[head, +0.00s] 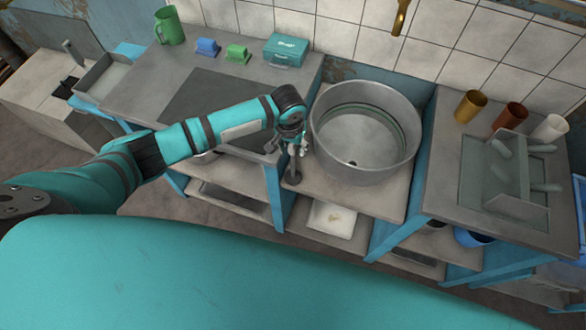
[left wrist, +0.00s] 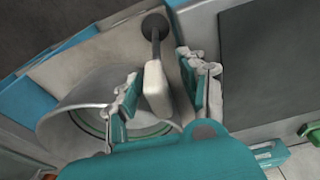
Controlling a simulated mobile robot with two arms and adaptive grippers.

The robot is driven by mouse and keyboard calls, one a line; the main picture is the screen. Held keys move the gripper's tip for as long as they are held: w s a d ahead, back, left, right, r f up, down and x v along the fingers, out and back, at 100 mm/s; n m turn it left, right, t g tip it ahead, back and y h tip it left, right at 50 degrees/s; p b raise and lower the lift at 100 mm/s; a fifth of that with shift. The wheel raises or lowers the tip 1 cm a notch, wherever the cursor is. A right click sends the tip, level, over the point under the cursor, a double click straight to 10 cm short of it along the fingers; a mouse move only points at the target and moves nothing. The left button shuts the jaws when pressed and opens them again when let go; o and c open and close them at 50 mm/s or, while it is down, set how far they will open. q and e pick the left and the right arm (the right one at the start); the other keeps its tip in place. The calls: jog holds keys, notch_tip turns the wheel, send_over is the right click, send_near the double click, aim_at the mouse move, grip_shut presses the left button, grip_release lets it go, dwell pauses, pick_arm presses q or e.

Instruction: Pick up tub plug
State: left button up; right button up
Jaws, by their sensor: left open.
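The tub plug (left wrist: 157,88) has a pale block-like handle, a thin dark stem and a round dark base. In the left wrist view its handle is between the two fingers of my left gripper (left wrist: 160,68), with a visible gap to the right finger. My left gripper (head: 292,143) is open. In the head view it is above the plug (head: 293,175), which stands upright on the grey counter just left of the big metal tub (head: 405,160). The gripper partly hides the plug's handle there. My right gripper is not in view.
A teal box (head: 284,50), a green mug (head: 169,26) and two small blue and green items stand on the left counter. A drying rack (head: 505,165) and several cups are on the right counter. The tub wall is close beside my left gripper.

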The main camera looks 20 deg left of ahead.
pick_arm(q)
jog(key=shift+w+f, duration=0.15)
jog(key=shift+f, duration=0.7)
jog(key=shift+c, duration=0.2)
grip_shut()
